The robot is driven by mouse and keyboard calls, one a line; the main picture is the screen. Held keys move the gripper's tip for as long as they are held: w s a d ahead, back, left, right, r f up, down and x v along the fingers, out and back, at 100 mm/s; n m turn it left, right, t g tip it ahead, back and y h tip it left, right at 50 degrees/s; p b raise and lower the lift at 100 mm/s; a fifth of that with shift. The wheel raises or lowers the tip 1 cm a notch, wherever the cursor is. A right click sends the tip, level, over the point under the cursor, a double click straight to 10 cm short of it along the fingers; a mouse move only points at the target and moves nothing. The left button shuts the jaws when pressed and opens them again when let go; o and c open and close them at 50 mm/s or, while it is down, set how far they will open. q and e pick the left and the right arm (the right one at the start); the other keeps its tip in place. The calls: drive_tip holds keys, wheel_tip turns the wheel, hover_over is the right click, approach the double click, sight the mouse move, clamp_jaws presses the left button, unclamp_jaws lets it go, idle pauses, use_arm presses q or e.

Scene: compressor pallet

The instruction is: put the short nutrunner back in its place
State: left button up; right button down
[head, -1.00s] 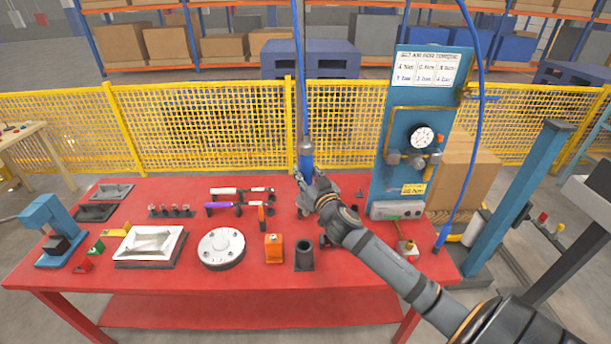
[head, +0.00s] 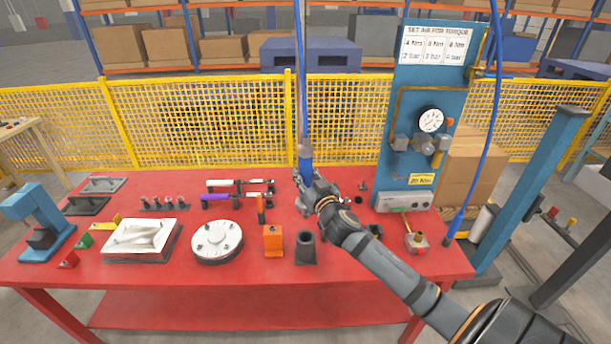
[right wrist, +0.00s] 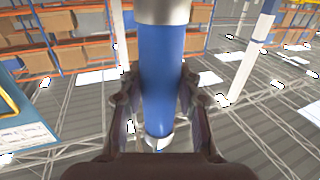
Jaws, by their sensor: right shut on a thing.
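My right gripper (head: 306,178) is shut on a blue cylindrical tool (head: 305,160), which looks like the short nutrunner. The tool is upright above the back middle of the red table, with a blue hose rising from its grey top. In the right wrist view, its blue body (right wrist: 160,75) stands between the two fingers, with a metal collar above and a pale end below. The gripper hides its lower end in the head view. My left gripper is out of view.
On the red table (head: 240,304) stand a white round flange (head: 217,240), an orange block (head: 273,240), a dark cup-like holder (head: 305,247) and white and purple-handled tools. The blue air panel (head: 428,100) rises to the right of my gripper. A yellow mesh fence (head: 210,120) stands behind.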

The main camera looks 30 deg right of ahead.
sight(306, 213)
drive_tip(key=shift+f+b, duration=1.75)
drive_tip(key=shift+f, duration=0.15)
drive_tip(key=shift+f+b, duration=4.55)
drive_tip(key=shift+f, duration=0.6)
drive_tip(key=c, duration=0.8)
unclamp_jaws()
drive_tip(key=shift+c, duration=0.2)
